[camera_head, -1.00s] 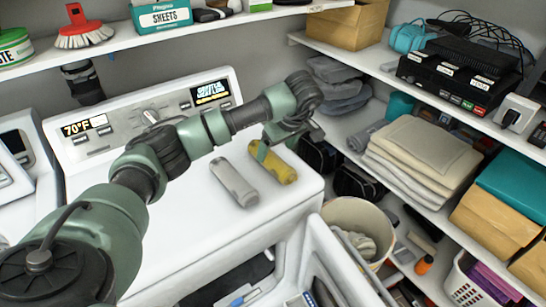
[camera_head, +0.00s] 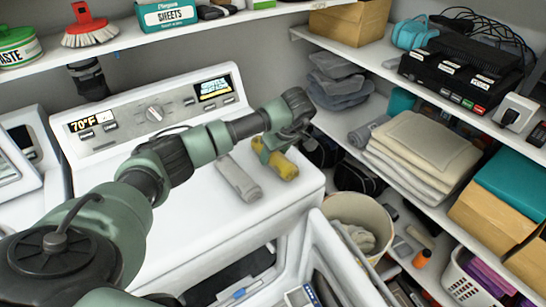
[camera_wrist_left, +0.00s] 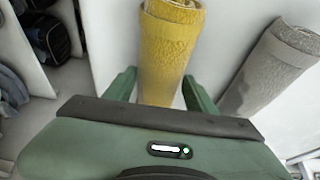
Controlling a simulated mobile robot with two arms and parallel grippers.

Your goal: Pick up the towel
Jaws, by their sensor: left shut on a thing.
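A rolled yellow towel (camera_head: 284,168) lies on the white top of the machine, below the end of my left arm. My left gripper (camera_head: 266,149) is shut on it. In the left wrist view the same yellow towel (camera_wrist_left: 168,50) runs between my two green fingers, one on each side. A rolled grey towel (camera_head: 239,177) lies just left of the yellow one, apart from it; it also shows in the left wrist view (camera_wrist_left: 268,68), to the right of the fingers. My right gripper is not in view.
The white machine (camera_head: 205,225) has a control panel (camera_head: 150,112) at its back. Shelves with folded beige towels (camera_head: 425,150) stand at the right. A cream bin (camera_head: 338,205) stands on the floor by an open door. A shelf with a brush (camera_head: 90,28) runs above.

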